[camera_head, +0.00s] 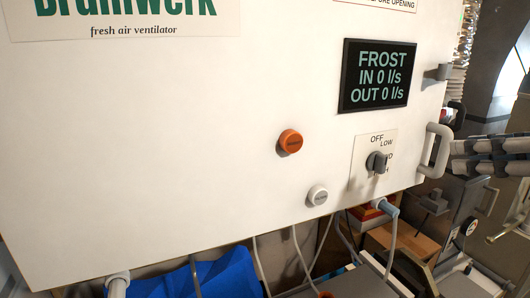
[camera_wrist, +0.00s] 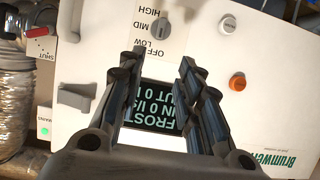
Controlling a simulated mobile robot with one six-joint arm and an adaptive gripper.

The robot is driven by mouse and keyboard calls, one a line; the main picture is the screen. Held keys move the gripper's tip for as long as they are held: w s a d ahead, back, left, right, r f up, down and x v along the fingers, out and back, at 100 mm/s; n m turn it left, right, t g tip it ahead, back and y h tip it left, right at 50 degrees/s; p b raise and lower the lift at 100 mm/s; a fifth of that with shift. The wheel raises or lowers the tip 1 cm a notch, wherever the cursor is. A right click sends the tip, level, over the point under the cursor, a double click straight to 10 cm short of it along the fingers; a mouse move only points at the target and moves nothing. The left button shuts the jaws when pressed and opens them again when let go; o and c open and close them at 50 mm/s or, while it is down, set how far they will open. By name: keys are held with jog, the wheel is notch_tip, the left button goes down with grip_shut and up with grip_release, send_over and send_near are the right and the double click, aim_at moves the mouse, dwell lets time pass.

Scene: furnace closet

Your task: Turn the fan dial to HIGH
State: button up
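The fan dial (camera_head: 377,162) is a grey knob on a white plate on the front of the white ventilator. The plate reads OFF and LOW, with the other labels partly covered by the knob. The dial also shows at the top of the wrist view (camera_wrist: 159,27), beside the labels OFF, LOW, MID and HIGH. I cannot tell which label it points at. My gripper (camera_head: 454,156) is at the right edge of the head view, right of the dial and apart from it. In the wrist view my gripper (camera_wrist: 162,56) is open and empty, with its fingers apart below the dial.
A display (camera_head: 378,76) above the dial reads FROST, IN 0 l/s, OUT 0 l/s. An orange button (camera_head: 290,142) and a white button (camera_head: 317,195) sit left of the dial. A grey handle (camera_head: 436,150) sticks out at the right edge. Hoses hang below.

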aim_at(387, 157)
jog(key=x, duration=1.7)
jog(key=shift+f, duration=0.1)
jog(key=shift+c, duration=0.4)
grip_shut()
